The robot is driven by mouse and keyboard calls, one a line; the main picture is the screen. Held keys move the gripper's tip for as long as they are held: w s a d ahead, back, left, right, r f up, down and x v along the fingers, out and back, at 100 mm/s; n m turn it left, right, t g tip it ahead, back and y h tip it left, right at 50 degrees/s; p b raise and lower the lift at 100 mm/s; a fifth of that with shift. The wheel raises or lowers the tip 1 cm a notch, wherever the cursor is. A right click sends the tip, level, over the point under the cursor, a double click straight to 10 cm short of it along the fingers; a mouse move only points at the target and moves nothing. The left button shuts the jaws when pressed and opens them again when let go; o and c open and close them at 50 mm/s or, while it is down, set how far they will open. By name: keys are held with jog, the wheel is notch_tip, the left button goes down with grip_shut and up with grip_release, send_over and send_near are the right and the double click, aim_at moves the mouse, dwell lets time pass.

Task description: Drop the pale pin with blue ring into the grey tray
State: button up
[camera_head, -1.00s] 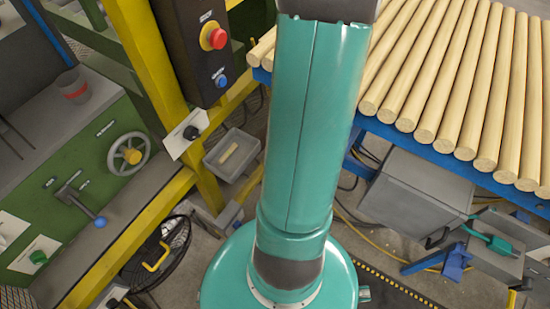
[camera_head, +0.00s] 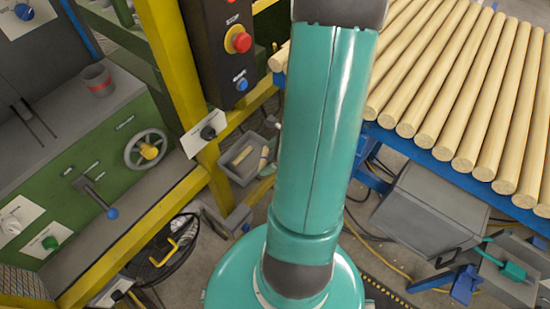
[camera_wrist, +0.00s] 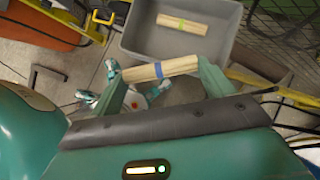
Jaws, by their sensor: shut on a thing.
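In the wrist view my gripper (camera_wrist: 161,69) is shut on the pale pin with blue ring (camera_wrist: 180,66). The pin lies across between the two green fingers, its blue ring near the middle. The grey tray (camera_wrist: 143,42) is just beyond, and the pin overlaps its near edge in the picture. I cannot tell the height between them. In the head view the grey tray (camera_head: 232,168) stands low behind the yellow frame, with a pale pin inside. My arm hides most of the gripper there.
A yellow frame post (camera_head: 178,75) and a green machine with a handwheel (camera_head: 146,149) stand left of the tray. A blue rack of pale wooden rods (camera_head: 455,95) is at the right. A wire mesh (camera_wrist: 285,35) borders the tray's right side in the wrist view.

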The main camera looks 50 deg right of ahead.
jog(key=shift+w+a+f, duration=0.1)
jog(key=shift+w+f, duration=0.1)
jog(key=shift+w, duration=0.65)
jog(key=shift+w+d+f, duration=0.1)
jog(key=shift+w+f, duration=0.05)
jog(key=shift+w, duration=0.65)
jog(key=shift+w+a+f, duration=0.1)
jog(key=shift+w+f, duration=0.1)
jog(key=shift+w, duration=0.65)
jog(key=o, duration=0.9)
jog(key=shift+r, duration=0.1)
jog(key=v, duration=0.7)
jog(key=shift+s, duration=0.2)
jog(key=shift+d+r, duration=0.2)
